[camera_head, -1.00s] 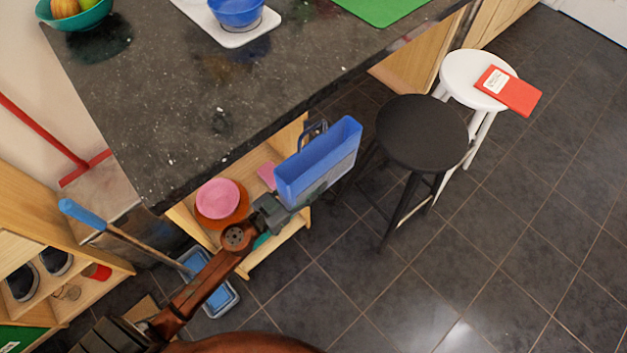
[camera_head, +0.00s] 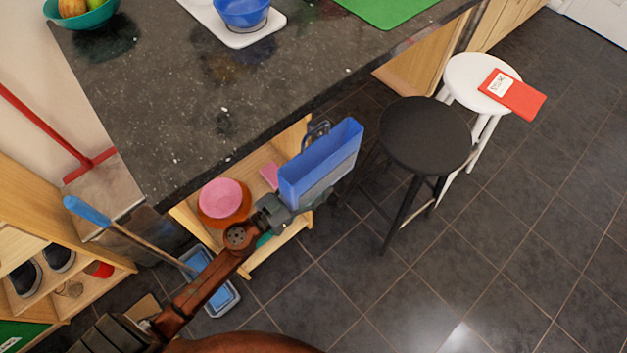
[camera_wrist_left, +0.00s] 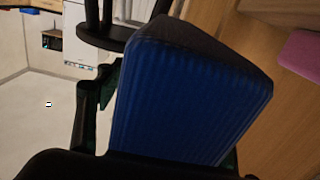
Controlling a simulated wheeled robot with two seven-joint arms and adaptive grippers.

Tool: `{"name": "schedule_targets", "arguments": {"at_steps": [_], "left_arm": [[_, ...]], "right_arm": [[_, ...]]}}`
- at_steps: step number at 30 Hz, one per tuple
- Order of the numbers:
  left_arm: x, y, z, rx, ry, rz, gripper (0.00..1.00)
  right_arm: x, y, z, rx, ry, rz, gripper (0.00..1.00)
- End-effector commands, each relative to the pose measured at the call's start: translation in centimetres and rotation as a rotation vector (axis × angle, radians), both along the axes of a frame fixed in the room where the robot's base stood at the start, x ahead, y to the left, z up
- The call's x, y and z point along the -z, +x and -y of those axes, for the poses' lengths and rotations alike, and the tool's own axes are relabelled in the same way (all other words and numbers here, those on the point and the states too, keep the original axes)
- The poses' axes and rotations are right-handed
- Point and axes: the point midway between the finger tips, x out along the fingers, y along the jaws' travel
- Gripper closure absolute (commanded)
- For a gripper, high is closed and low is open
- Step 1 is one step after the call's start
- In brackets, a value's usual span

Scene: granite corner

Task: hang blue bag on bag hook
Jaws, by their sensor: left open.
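The blue bag (camera_head: 322,162) is a slim open-topped box shape with a dark loop handle (camera_head: 317,130) at its back. It is tilted and in front of the counter's edge in the head view. My left gripper (camera_head: 288,212) is at its lower side, with its tips partly hidden by the bag. In the left wrist view the bag (camera_wrist_left: 185,95) fills the middle, with dark green finger parts to either side. The jaws are open; contact with the bag is unclear. I cannot make out a bag hook. My right gripper is not in view.
The dark granite counter (camera_head: 210,110) overhangs wooden shelves holding a pink bowl (camera_head: 221,197). A black stool (camera_head: 425,135) stands right of the bag, and a white stool (camera_head: 480,78) bears a red booklet (camera_head: 515,95). A blue-handled stick (camera_head: 88,211) leans at left. Floor at lower right is clear.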

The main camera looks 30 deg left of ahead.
Motion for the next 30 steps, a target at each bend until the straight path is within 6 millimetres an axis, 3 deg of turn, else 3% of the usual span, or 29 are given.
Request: {"name": "schedule_targets", "arguments": {"at_steps": [17, 23, 30], "left_arm": [[0.2, -0.3, -0.2, -0.003, 0.000, -0.004, 0.35], [0.2, -3.0, -1.2, -0.004, -0.001, -0.006, 0.35], [0.2, -7.8, -3.0, -0.005, -0.002, -0.006, 0.35]], "right_arm": [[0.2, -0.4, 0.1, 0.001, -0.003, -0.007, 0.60], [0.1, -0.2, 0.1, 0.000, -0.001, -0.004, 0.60], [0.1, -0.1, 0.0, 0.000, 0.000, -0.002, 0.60]]}}
